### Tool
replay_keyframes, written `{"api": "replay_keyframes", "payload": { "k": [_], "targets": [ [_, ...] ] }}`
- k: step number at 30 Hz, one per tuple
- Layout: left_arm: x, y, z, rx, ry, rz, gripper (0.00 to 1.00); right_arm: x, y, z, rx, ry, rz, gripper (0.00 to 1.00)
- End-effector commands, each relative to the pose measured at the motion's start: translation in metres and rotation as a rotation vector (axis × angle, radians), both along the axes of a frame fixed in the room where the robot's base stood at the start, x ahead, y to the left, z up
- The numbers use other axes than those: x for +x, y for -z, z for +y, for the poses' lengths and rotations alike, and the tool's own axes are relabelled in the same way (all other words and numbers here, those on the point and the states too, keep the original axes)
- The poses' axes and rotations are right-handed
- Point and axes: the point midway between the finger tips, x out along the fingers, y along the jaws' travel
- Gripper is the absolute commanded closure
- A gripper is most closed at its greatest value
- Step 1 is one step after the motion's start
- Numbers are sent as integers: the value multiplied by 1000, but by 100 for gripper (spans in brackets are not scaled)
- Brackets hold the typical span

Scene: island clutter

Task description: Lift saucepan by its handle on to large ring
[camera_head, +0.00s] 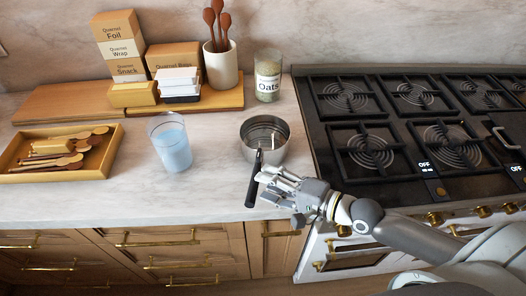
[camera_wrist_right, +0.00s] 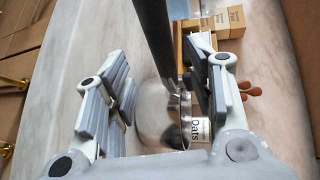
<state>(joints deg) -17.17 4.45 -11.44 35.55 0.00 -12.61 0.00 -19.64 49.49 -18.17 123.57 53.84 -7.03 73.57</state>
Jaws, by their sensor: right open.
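A steel saucepan (camera_head: 265,135) stands on the marble counter just left of the hob. Its dark handle (camera_head: 253,180) points toward the counter's front edge. My right gripper (camera_head: 268,186) is open beside the handle, coming in from the right. In the right wrist view the handle (camera_wrist_right: 158,40) runs between the open fingers (camera_wrist_right: 165,90), and the saucepan (camera_wrist_right: 160,115) shows beyond them; I cannot tell whether a finger touches the handle. The hob (camera_head: 415,125) has several ringed burners under black grates; which ring is largest is hard to tell. My left gripper is not in view.
A glass of blue liquid (camera_head: 170,145) stands left of the saucepan. An oats jar (camera_head: 268,77) stands behind it. A wooden tray of spoons (camera_head: 20,166) lies at far left. Boxes and a utensil crock (camera_head: 221,66) stand on a wooden board at the back.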

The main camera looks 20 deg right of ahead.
Motion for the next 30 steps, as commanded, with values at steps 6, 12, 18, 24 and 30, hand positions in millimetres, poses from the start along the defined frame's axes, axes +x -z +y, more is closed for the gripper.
{"api": "replay_keyframes", "payload": {
  "k": [6, 12, 18, 24, 30],
  "targets": [
    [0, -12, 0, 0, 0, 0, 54, 21, -2, 12, 2, 1, -2, 50],
    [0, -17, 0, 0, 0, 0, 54, 37, 4, 25, 1, 0, -1, 50],
    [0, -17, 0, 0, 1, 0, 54, 41, 7, 28, 0, 0, 0, 50],
    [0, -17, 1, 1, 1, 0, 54, 41, 7, 28, -1, 0, 1, 58],
    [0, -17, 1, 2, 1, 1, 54, 41, 7, 28, 0, 0, 0, 84]
  ]
}}
